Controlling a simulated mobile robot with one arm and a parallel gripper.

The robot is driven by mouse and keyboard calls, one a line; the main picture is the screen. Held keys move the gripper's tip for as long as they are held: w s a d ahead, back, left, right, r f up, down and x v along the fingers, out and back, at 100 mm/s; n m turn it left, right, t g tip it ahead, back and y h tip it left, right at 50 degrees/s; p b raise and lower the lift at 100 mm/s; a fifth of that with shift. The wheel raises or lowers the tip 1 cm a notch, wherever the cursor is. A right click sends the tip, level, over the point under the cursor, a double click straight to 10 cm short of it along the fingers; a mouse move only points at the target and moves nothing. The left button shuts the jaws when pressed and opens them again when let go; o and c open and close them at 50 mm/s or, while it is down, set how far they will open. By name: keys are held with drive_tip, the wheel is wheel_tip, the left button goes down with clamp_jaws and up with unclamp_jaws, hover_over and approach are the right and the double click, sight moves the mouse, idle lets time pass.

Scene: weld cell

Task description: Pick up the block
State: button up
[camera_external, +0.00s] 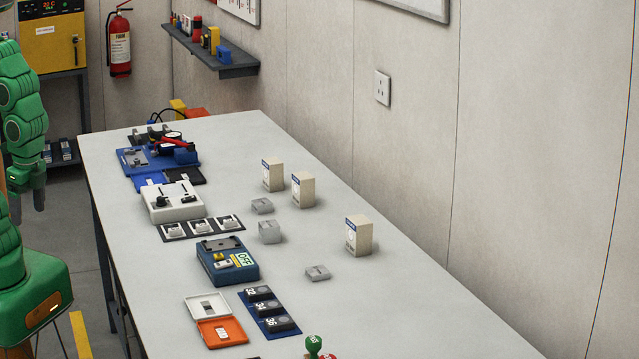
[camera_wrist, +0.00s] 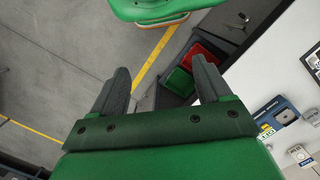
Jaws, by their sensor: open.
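Three small grey blocks lie on the long pale table (camera_external: 330,315) in the external view: a flat one (camera_external: 262,206) farther back, a taller one (camera_external: 270,232) in the middle, and a flat one (camera_external: 317,272) nearer the front. I cannot tell which is the task's block. My gripper (camera_external: 39,200) hangs off the table's left side, pointing down, well away from all three. No grey block is clearly visible there.
Three white cartons (camera_external: 358,238) stand right of the blocks, near the wall. Left of them are a white device (camera_external: 172,202), a blue box marked OFF (camera_external: 228,262) and an orange-and-white case (camera_external: 222,332). Red and green bins (camera_wrist: 182,80) sit beside the table in the wrist view.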

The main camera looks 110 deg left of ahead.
drive_tip(key=w+a+f+m+t+y, duration=0.1)
drive_tip(key=w+a+f+m+y, duration=0.1)
drive_tip(key=w+a, duration=0.6)
drive_tip(key=w+a+f+m+t+y, duration=0.1)
drive_tip(key=w+a+m+t+y, duration=0.2)
drive_tip(key=a, duration=1)
drive_tip(key=w+a+f+m+y, duration=0.1)
drive_tip(key=w+a+f+y, duration=0.1)
drive_tip(key=w+a, duration=0.65)
drive_tip(key=a+f+m+t+y, duration=0.3)
drive_tip(key=a+m, duration=0.5)
drive_tip(key=a, duration=1.1)
drive_tip(key=m+t, duration=0.3)
drive_tip(key=m, duration=0.8)
approach(254, 203)
drive_tip(key=shift+w+a+f+y, duration=0.2)
drive_tip(key=shift+w+f+y, duration=0.05)
drive_tip(key=shift+w+y, duration=0.1)
drive_tip(key=shift+a+f+m, duration=0.1)
drive_tip(key=shift+f+m, duration=0.2)
drive_tip(key=shift+m, duration=0.1)
drive_tip(key=shift+x, duration=3.7)
drive_tip(key=shift+w, duration=0.15)
